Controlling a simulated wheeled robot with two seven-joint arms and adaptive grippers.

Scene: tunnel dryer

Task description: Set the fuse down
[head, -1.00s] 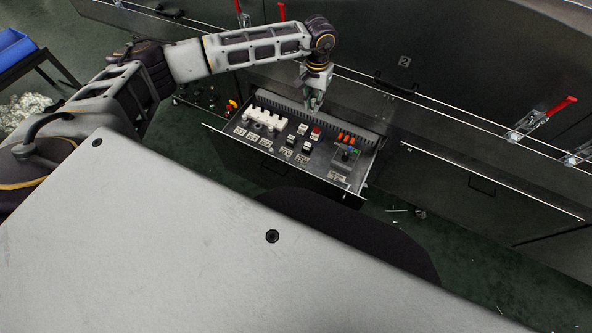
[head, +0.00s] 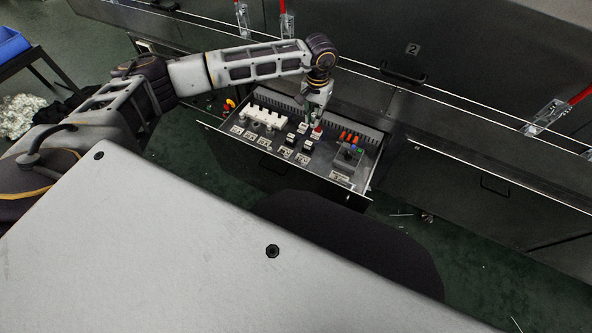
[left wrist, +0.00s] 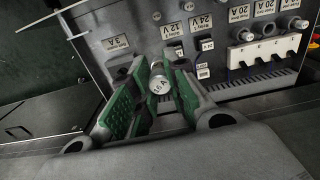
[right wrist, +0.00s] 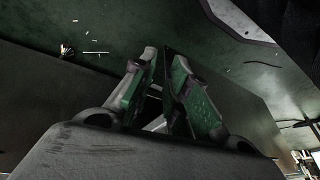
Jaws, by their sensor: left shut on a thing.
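My left gripper (head: 316,113) is over the control panel drawer (head: 228,127), near its back edge and the red button (head: 317,132). In the left wrist view, its green-padded fingers (left wrist: 159,86) are shut on the fuse (left wrist: 159,85), a small pale cylinder with a marked end face. The fuse cannot be made out in the head view. Whether it touches the panel (left wrist: 125,22) is not clear. My right gripper (right wrist: 163,65) shows only in the right wrist view; its fingertips are close together with nothing visible held.
The panel carries a white fuse block (head: 264,117), several labelled switches, orange parts (head: 349,137) and a grey device (head: 347,158). Dark machine walls with a handle (head: 402,73) and red-levered clamps (head: 546,116) stand behind. A blue bin (head: 12,45) is at far left.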

